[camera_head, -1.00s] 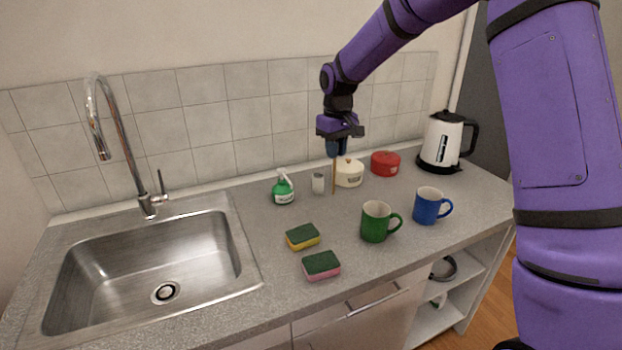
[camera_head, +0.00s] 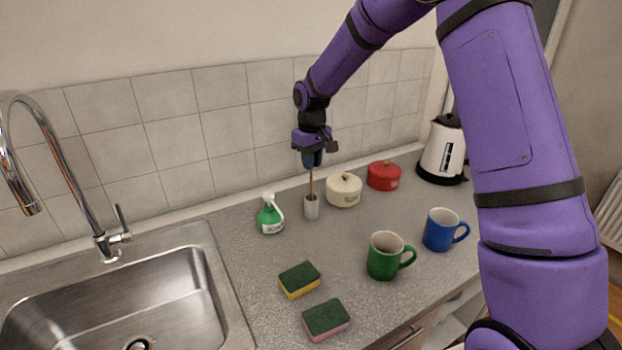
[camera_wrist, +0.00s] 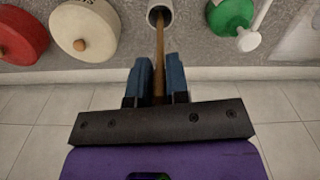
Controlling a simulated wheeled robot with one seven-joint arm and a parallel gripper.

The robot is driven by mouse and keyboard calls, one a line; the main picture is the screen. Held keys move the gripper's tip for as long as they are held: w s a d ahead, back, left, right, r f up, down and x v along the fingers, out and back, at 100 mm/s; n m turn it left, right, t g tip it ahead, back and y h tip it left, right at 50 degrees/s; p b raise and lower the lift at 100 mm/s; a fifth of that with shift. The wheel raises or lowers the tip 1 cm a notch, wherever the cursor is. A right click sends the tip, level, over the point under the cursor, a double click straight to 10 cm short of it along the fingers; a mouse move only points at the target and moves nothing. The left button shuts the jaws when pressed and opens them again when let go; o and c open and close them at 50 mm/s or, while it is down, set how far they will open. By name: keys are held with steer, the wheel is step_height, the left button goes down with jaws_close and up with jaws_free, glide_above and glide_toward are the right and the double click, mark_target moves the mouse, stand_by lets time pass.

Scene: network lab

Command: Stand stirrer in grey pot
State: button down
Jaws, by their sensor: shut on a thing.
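The stirrer (camera_head: 311,184) is a thin brown wooden stick held upright. My gripper (camera_head: 312,163) is shut on its upper part, above the counter. The grey pot (camera_head: 312,208) is a small pale cylinder on the counter directly below. In the head view the stick's lower end meets the pot's mouth. In the wrist view the stirrer (camera_wrist: 159,55) runs from between the fingers of my gripper (camera_wrist: 157,80) to the opening of the grey pot (camera_wrist: 152,12), with its tip at or inside the rim. How deep it reaches is hidden.
A green spray bottle (camera_head: 270,214) stands left of the pot. A cream pot (camera_head: 344,190) and a red pot (camera_head: 383,176) stand right. Green (camera_head: 385,256) and blue (camera_head: 440,230) mugs, two sponges (camera_head: 299,279) and a kettle (camera_head: 441,152) share the counter. The sink (camera_head: 120,300) is left.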

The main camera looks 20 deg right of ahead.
steer(key=shift+f, duration=2.2)
steer(key=c, duration=1.1)
jaws_free()
steer(key=shift+f, duration=0.1)
step_height(320, 180, up, 12)
steer(key=shift+f, duration=0.15)
steer(key=shift+s+r, duration=0.2)
steer(key=shift+r, duration=0.35)
steer(key=s+d+r+m+t, duration=0.1)
steer(key=s+d+r, duration=0.1)
steer(key=s+r, duration=0.5)
steer(key=s+d+r+m+t, duration=0.1)
steer(key=s+d+r+t, duration=0.15)
steer(key=s, duration=0.95)
steer(key=s+d+r+m, duration=0.1)
steer(key=s+r, duration=0.5)
steer(key=s, duration=0.3)
steer(key=s+d+f+m+t, duration=0.1)
steer(key=s+f+t, duration=0.1)
steer(key=s, duration=0.9)
steer(key=shift+s+d+f, duration=0.15)
steer(key=shift+s+f, duration=0.15)
